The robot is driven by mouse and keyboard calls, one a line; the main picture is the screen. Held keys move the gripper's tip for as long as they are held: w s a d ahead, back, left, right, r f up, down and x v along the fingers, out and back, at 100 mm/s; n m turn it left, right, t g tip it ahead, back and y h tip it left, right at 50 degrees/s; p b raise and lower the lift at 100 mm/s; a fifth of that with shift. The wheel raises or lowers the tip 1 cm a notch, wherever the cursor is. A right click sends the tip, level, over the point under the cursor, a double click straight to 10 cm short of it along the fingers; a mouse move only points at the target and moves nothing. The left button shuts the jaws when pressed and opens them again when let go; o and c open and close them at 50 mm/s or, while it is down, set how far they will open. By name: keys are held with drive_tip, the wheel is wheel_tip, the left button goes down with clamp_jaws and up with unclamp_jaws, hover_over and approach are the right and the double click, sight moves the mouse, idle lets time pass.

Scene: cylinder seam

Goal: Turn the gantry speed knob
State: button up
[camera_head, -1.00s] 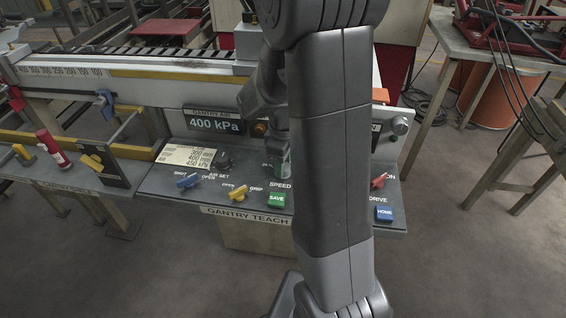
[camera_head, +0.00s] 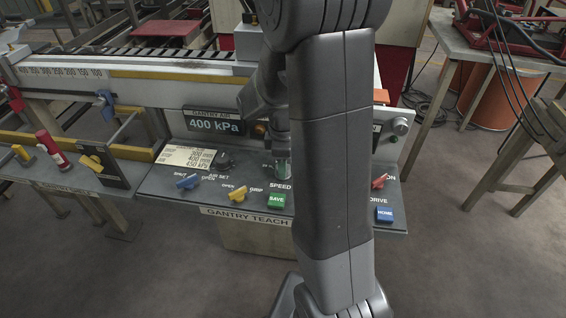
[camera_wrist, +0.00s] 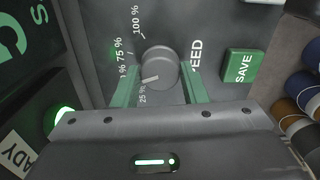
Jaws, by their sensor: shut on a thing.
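The gantry speed knob (camera_wrist: 160,67) is a round grey knob with a white pointer mark on the teach panel (camera_head: 222,193). Its mark points to the lower left in the wrist view, near the 25 % label and the partly covered label above it. My gripper (camera_wrist: 162,78) has its green fingers on either side of the knob and is shut on it. In the head view my gripper (camera_head: 283,170) is down at the panel above the SPEED label, and my arm hides part of it. The knob itself cannot be made out there.
A green SAVE button (camera_wrist: 242,66) is close to the right finger. A blue lever (camera_head: 187,181), a yellow lever (camera_head: 238,193), the air set knob (camera_head: 223,160), a red switch (camera_head: 379,181) and a blue HOME button (camera_head: 384,214) share the panel. The display (camera_head: 214,124) reads 400 kPa.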

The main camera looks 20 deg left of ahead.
drive_tip(key=o, duration=1)
wheel_tip(320, 180, up, 14)
drive_tip(key=shift+f, duration=0.1)
wheel_tip(320, 180, down, 14)
drive_tip(key=shift+r, duration=0.1)
idle(0.6)
idle(0.3)
